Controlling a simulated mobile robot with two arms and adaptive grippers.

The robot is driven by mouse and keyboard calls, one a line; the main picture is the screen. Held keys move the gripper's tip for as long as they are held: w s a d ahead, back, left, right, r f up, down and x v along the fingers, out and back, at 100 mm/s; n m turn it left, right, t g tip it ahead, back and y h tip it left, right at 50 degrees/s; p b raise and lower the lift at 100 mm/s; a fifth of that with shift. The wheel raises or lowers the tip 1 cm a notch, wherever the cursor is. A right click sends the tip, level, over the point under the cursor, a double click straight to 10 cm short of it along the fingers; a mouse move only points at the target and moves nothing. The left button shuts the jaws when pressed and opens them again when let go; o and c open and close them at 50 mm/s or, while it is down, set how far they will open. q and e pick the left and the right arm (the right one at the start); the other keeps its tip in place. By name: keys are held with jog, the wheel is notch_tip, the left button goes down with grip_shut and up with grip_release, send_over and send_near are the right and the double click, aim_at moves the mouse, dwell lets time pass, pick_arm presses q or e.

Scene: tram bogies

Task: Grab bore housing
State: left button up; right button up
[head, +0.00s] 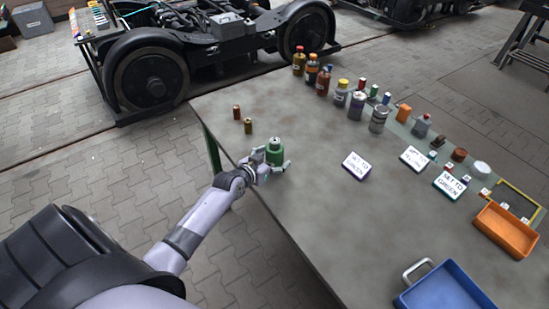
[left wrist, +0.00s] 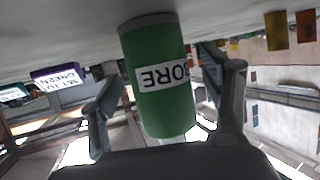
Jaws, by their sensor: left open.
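The bore housing (head: 274,152) is a green cylinder standing at the table's left edge in the head view. In the left wrist view it (left wrist: 158,105) appears upside down, with a white label reading "BORE" partly turned away. My left gripper (head: 272,168) is at the cylinder, with its fingers on either side of it. In the left wrist view the open fingers (left wrist: 170,95) flank the green cylinder, with a visible gap on the left finger's side. Contact on the other side is unclear. My right gripper is not in view.
The grey table (head: 300,215) has two small brown cylinders (head: 248,126) near its left corner. Several bottles and cans (head: 340,92) stand along the back edge. Label cards (head: 356,166), an orange tray (head: 505,230) and a blue tray (head: 445,290) lie to the right.

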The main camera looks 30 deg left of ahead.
pick_arm(q)
jog(key=shift+w+f, duration=0.25)
jog(key=shift+w, duration=0.3)
jog(key=shift+c, duration=0.2)
jog(key=shift+r, duration=0.1)
jog(key=c, duration=1.3)
